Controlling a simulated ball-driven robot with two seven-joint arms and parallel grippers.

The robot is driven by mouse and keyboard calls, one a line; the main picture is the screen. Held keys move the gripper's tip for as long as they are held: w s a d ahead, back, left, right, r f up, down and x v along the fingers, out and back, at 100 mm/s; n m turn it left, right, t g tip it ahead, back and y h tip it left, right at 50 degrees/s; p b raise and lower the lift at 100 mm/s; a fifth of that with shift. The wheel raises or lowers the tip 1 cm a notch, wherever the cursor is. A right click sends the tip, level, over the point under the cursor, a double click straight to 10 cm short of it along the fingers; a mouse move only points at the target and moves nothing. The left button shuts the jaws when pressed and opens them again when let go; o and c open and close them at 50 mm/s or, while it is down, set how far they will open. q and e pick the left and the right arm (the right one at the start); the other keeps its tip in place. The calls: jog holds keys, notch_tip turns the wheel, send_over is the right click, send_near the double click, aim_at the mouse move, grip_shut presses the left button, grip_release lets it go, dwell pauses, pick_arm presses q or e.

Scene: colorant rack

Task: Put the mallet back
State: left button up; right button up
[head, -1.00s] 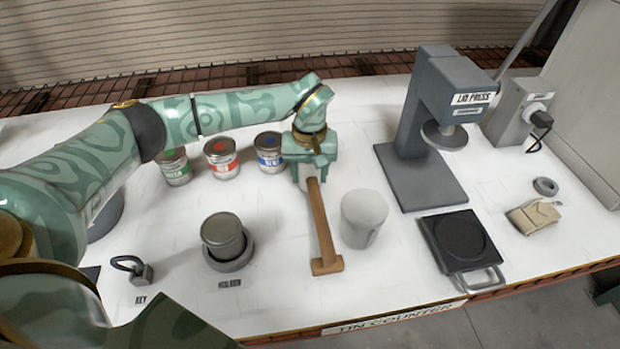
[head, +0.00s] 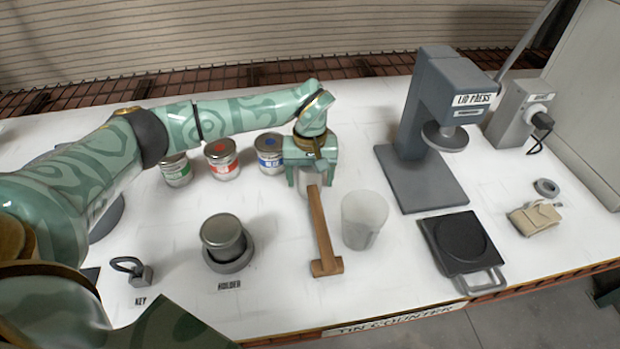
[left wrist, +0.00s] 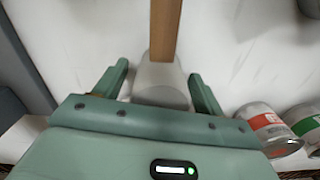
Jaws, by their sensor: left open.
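The mallet (head: 320,230) has a long brown wooden handle and a wider brown block at its near end, by the counter's front. My left gripper (head: 309,181) is at the far end of the handle, pointing down. In the left wrist view, the open fingers (left wrist: 159,76) stand on either side of a pale grey rounded piece (left wrist: 160,82) at the base of the handle (left wrist: 164,30), with gaps showing. I cannot tell if this piece is part of the mallet. My right gripper is not in view.
A translucent cup (head: 364,219) stands close right of the mallet. Green, red and blue labelled tins (head: 222,160) are left of the gripper. A holder (head: 228,243) with a grey cylinder is left of the mallet. The lid press (head: 420,185) and a black plate (head: 462,242) are right.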

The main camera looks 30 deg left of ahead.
pick_arm(q)
notch_tip(320, 180, up, 11)
jog(key=shift+p, duration=0.7)
